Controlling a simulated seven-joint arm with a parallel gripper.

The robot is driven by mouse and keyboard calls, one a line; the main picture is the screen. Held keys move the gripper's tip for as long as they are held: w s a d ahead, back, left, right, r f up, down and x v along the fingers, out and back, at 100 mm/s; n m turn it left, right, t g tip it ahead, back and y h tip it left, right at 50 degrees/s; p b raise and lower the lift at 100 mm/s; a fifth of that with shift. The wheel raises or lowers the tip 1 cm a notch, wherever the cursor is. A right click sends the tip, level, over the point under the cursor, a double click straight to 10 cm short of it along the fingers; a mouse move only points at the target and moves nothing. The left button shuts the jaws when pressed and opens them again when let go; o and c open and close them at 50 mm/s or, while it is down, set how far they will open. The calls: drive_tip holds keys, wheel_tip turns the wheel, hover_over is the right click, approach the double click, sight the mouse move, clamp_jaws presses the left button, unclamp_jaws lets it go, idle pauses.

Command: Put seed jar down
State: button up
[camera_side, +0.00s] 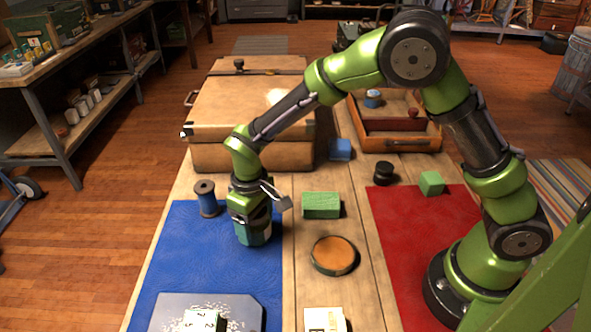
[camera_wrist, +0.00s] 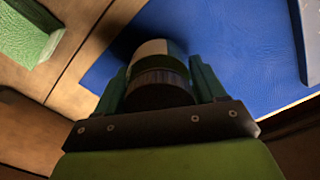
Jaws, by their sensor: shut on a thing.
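The seed jar (camera_side: 257,236) is a short jar over the blue mat (camera_side: 185,262), near its right edge. In the wrist view the jar (camera_wrist: 160,83) shows a dark ridged lid and a pale and green side. My gripper (camera_side: 252,221) points down over the mat, shut on the jar. In the wrist view my gripper's fingers (camera_wrist: 162,86) stand on both sides of the lid. The jar looks about upright. I cannot tell whether its base touches the mat. The fingers hide much of its side.
A blue spool (camera_side: 207,199) stands left of the jar. A green block (camera_side: 321,205) and a round wooden-topped disc (camera_side: 334,256) lie to the right. A slate board (camera_side: 245,308) lies at the mat's front. A large wooden case (camera_side: 225,110) stands behind. The mat's left part is clear.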

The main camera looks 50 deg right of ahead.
drive_tip(key=shift+f, duration=0.1)
drive_tip(key=o, duration=1.2)
wheel_tip(320, 180, up, 12)
drive_tip(key=shift+f, duration=0.15)
drive_tip(key=s+d+r+m+t+y, duration=0.2)
drive_tip(key=s+d+r+m+t, duration=0.15)
drive_tip(key=s+d+r, duration=0.55)
drive_tip(key=s+d+m+t, duration=0.1)
drive_tip(key=s, duration=0.1)
drive_tip(key=s+d+r+m+t, duration=0.1)
drive_tip(key=s+d, duration=0.1)
drive_tip(key=s, duration=0.1)
drive_tip(key=s+d+m+t, duration=0.1)
drive_tip(key=s+d, duration=0.1)
drive_tip(key=s, duration=0.1)
drive_tip(key=shift+d+r+t, duration=0.2)
drive_tip(key=shift+r+t, duration=0.15)
drive_tip(key=shift+r, duration=0.05)
